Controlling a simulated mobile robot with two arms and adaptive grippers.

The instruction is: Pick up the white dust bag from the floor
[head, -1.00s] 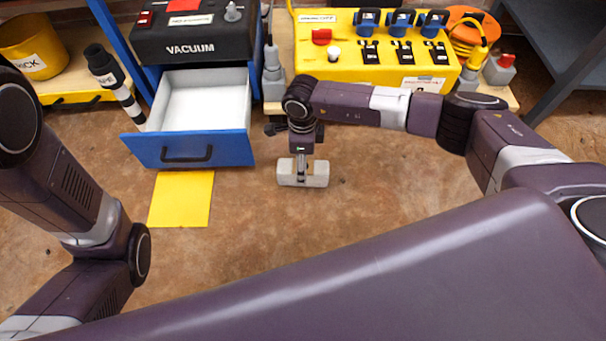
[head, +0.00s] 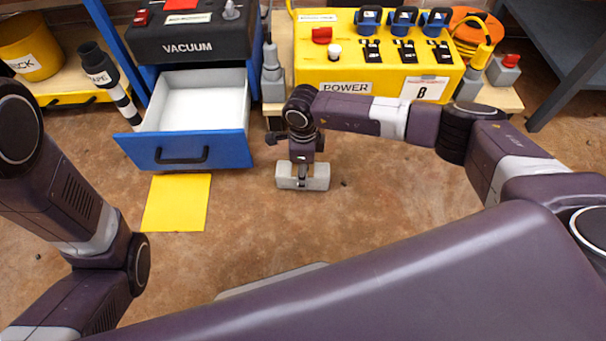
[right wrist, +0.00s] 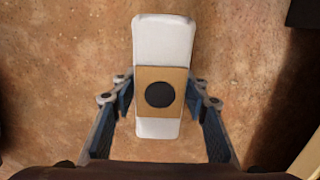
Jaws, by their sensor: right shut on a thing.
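The white dust bag (head: 318,179) is a pale block at the end of my right arm in the head view. In the right wrist view the bag (right wrist: 163,45) is a long white shape with a tan square collar and a dark round hole. My right gripper (right wrist: 161,88) is shut on it, one finger at each long side near the collar. In the head view the right gripper (head: 302,171) points down at the bag. I cannot tell whether the bag touches the floor. My left arm is at the left; its gripper is out of view.
A blue drawer (head: 195,150) stands open and empty under the black vacuum unit (head: 190,40). A yellow mat (head: 176,203) lies before it. A yellow power box (head: 385,60) stands behind my right arm. Brown floor (head: 400,190) is clear right of the bag.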

